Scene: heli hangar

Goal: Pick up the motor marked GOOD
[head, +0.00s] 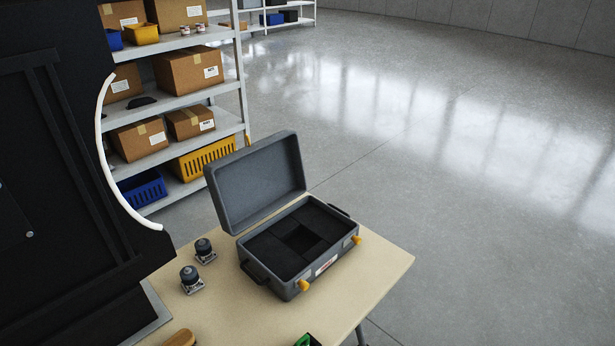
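Two small dark motors on silvery square bases stand upright on the light wooden table (365,285), to the left of the case. The nearer motor (191,279) is lower in the picture. The farther motor (205,250) is just above and to its right. I cannot read any marking on either, so I cannot tell which is marked GOOD. The open grey case (323,265) has dark foam with a square recess in the middle, which looks empty. Neither of my grippers is in view.
A large black panel (60,200) with a white curved edge fills the left side, close to the motors. A brown wooden-looking item (180,338) and a green and black item (307,340) are cut off at the bottom. Shelves (218,122) with boxes stand behind. Open floor lies right.

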